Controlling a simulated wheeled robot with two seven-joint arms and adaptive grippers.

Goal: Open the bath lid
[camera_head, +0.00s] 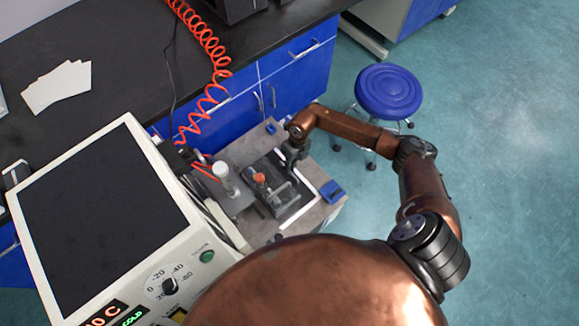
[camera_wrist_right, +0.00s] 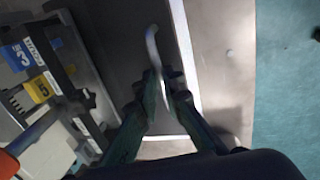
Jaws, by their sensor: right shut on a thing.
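The bath lid (camera_head: 265,172) is a dark panel in a light frame on top of the bench unit beside the white machine. In the right wrist view the dark lid (camera_wrist_right: 115,45) lies ahead of the fingers. A curved pale metal handle (camera_wrist_right: 155,60) stands on it. My right gripper (camera_head: 293,158) is over the lid's right side in the head view. In the wrist view the fingers of my right gripper (camera_wrist_right: 163,85) are closed together around the lower part of the handle. My left gripper is in neither view.
The white machine (camera_head: 150,130) with a large dark screen stands at left. A red coiled hose (camera_head: 205,45) hangs behind. A blue stool (camera_head: 388,92) stands on open floor at right.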

